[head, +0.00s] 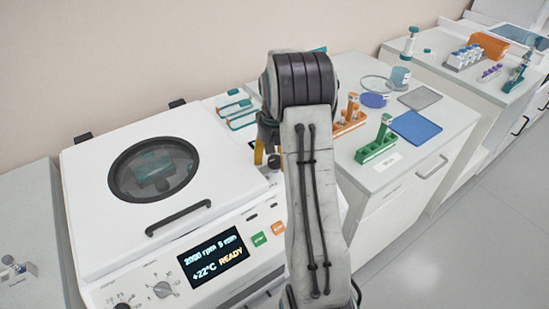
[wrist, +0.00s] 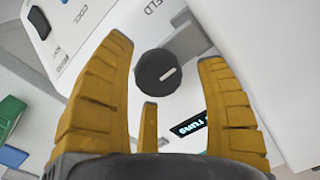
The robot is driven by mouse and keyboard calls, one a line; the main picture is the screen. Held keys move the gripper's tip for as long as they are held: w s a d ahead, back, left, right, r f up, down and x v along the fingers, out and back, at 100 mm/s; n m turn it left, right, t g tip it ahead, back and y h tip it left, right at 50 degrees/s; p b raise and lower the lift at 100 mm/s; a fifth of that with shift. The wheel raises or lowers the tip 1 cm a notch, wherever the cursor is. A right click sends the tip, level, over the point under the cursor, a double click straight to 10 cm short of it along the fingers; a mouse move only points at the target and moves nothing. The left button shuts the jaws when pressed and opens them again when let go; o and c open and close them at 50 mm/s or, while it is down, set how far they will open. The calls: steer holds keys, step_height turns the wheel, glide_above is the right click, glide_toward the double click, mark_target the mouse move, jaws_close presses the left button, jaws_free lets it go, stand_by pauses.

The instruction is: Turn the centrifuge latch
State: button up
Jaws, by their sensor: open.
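The white centrifuge (head: 235,205) stands at left in the head view, with its lid (head: 120,235) down and a round window in it. Its display reads READY. In the wrist view a dark round knob (wrist: 158,72) with a short white mark, which looks like the latch, sits on a white panel. My gripper (wrist: 166,52) is open, its yellow fingers on either side of the knob, with visible gaps. Whether the fingertips reach the knob's depth I cannot tell.
Right of the centrifuge, a white bench carries an orange rack (head: 350,122), a green rack (head: 377,150) and a blue mat (head: 416,127). The grey floor (head: 470,220) at right is clear.

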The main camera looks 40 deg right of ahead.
step_height(320, 180, up, 12)
stand_by(0.7)
stand_by(0.5)
